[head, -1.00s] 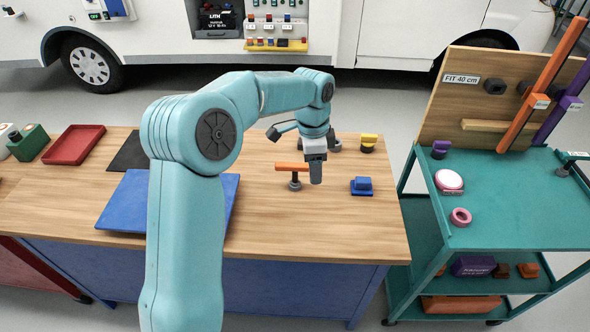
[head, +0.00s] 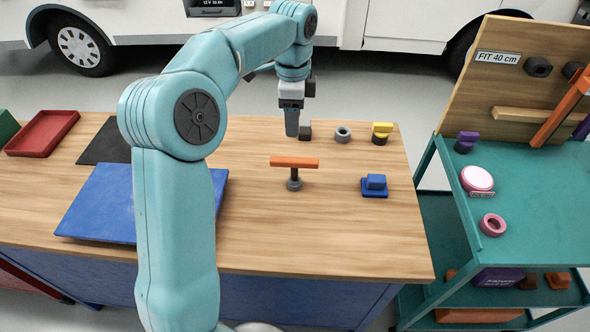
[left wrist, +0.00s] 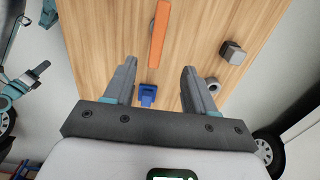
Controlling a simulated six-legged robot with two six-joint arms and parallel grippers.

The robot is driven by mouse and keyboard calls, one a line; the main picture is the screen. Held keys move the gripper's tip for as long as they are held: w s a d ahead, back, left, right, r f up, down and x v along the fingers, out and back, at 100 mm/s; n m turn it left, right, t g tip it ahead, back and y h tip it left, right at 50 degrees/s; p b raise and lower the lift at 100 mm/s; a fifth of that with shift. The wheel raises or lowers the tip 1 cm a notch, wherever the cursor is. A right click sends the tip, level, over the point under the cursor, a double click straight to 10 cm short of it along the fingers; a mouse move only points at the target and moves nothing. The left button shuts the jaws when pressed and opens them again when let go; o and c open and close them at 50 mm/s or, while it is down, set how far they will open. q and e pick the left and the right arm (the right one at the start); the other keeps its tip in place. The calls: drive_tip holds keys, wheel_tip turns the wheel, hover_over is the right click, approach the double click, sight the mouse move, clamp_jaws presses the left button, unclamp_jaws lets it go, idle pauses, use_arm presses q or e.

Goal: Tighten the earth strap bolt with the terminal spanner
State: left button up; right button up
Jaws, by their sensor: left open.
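The likely terminal spanner is an orange T-handled tool (head: 294,163) with a dark shaft and grey foot, upright on the wooden bench. Its orange bar (left wrist: 159,32) also shows in the left wrist view. My left gripper (head: 292,127) points down over the bench, behind the orange bar and beside a dark cube (head: 305,131). In the left wrist view its fingers (left wrist: 159,68) are apart with nothing held between them. I cannot pick out the earth strap bolt. My right gripper is not in view.
A grey ring (head: 342,134), a yellow-topped piece (head: 381,132) and a blue block (head: 375,184) stand right on the bench (head: 330,235). A blue mat (head: 100,205) and red tray (head: 42,133) lie left. A teal trolley (head: 540,215) stands right; the motorhome is behind.

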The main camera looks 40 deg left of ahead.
use_arm(q)
approach(294, 167)
drive_tip(key=f, duration=0.3)
drive_tip(key=w+a+f, duration=0.1)
drive_tip(key=f, duration=0.1)
drive_tip(key=shift+f+b, duration=0.3)
drive_tip(key=shift+s+f, duration=0.2)
drive_tip(key=shift+f, duration=0.35)
drive_tip(key=f, duration=0.4)
drive_tip(key=shift+w+d+p, duration=0.15)
drive_tip(key=shift+w+p, duration=0.05)
drive_tip(key=shift+p, duration=0.15)
drive_tip(key=shift+f, duration=0.4)
clamp_jaws()
